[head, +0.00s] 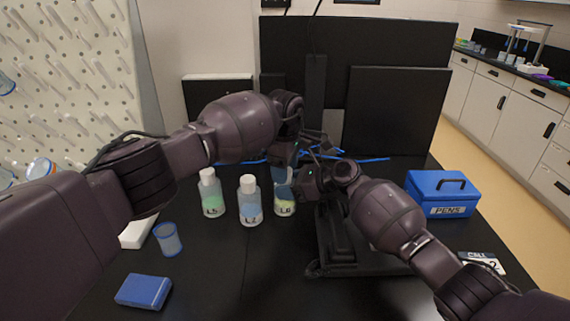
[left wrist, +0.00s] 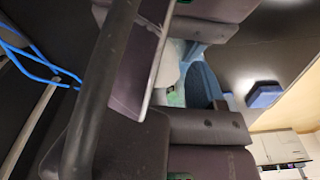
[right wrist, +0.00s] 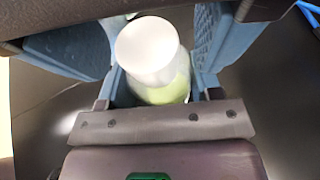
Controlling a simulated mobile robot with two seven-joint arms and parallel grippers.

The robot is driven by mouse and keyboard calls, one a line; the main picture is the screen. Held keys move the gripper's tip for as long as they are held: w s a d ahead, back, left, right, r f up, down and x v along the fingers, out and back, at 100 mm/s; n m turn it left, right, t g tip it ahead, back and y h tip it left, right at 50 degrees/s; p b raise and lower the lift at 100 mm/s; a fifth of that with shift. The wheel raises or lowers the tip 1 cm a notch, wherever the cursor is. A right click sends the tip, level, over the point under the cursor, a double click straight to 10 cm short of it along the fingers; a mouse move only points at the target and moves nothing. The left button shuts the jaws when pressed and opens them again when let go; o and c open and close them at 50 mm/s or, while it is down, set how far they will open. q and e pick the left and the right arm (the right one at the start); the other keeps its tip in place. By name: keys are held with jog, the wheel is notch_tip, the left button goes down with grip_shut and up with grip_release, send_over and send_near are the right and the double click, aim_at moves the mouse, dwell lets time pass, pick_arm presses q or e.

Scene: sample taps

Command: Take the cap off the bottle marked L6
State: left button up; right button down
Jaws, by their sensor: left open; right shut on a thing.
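The bottle marked L6 (head: 285,209) stands upright on the black table, holding yellow-green contents. Its white cap (right wrist: 147,45) is on it in the right wrist view. My right gripper (right wrist: 155,85) is shut on the bottle, with a blue finger on each side of its body. My left gripper (head: 284,168) is open above the L6 bottle in the head view and hides its top there. In the left wrist view a blue finger (left wrist: 203,84) shows beside a pale thing, mostly hidden by my arm links; whether it touches the cap I cannot tell.
Bottle L5 (head: 211,195) and a blue-filled bottle (head: 249,202) stand close on the left. A blue cup (head: 167,239) and blue box (head: 143,290) are at front left. A PENS box (head: 441,194) is at right. Black panels (head: 397,110) rise behind; blue cables (head: 345,159) lie at the back.

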pick_arm(q)
jog(key=c, duration=1)
jog(key=n, duration=0.6)
jog(key=shift+n, duration=0.4)
jog(key=o, duration=1)
jog(key=shift+o, duration=0.2)
jog(key=shift+r, duration=0.1)
